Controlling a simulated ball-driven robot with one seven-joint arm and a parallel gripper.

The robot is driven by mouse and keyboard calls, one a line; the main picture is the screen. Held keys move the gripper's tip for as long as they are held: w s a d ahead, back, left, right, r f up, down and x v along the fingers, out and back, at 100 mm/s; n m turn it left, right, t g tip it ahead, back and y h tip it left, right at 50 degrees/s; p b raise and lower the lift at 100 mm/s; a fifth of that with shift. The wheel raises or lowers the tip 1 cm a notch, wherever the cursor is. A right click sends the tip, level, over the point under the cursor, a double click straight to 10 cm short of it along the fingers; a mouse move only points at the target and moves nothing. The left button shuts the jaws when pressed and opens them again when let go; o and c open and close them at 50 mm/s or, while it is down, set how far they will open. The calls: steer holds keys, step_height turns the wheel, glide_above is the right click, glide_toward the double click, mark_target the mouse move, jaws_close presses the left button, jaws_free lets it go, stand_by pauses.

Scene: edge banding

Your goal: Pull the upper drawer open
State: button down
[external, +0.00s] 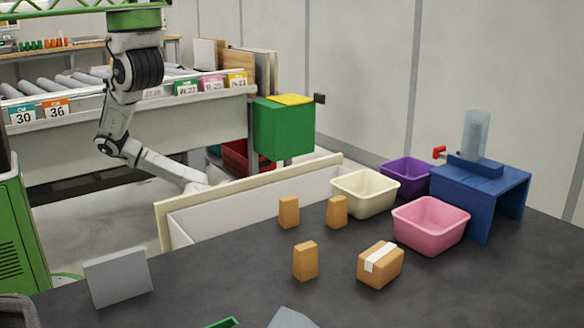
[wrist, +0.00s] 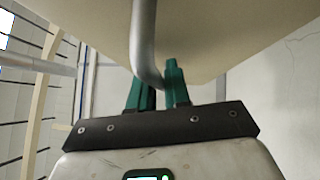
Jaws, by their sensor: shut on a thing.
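The drawer (external: 250,190) stands out from under the far edge of the dark worktop, with its pale inner wall and cream top edge showing in the external view. Its beige front (wrist: 225,35) fills the top of the wrist view. A grey bar handle (wrist: 144,35) runs down from it. My gripper (wrist: 157,80) has its green fingers on either side of the handle, shut on it. In the external view my arm reaches behind the drawer front, which hides my gripper and the handle. No lower drawer is visible.
The dark worktop (external: 215,277) holds several orange blocks, a taped box (external: 380,266), a cream bin (external: 365,194), a pink bin (external: 430,226) and a blue stand (external: 482,190).

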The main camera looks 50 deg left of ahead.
steer(key=shift+a, duration=0.65)
steer(key=shift+s, duration=0.1)
steer(key=c, duration=1.2)
jaws_free()
steer(key=v, duration=1)
steer(key=shift+s+a+f, duration=0.1)
steer(key=shift+s+a, duration=0.15)
steer(key=shift+a, duration=0.05)
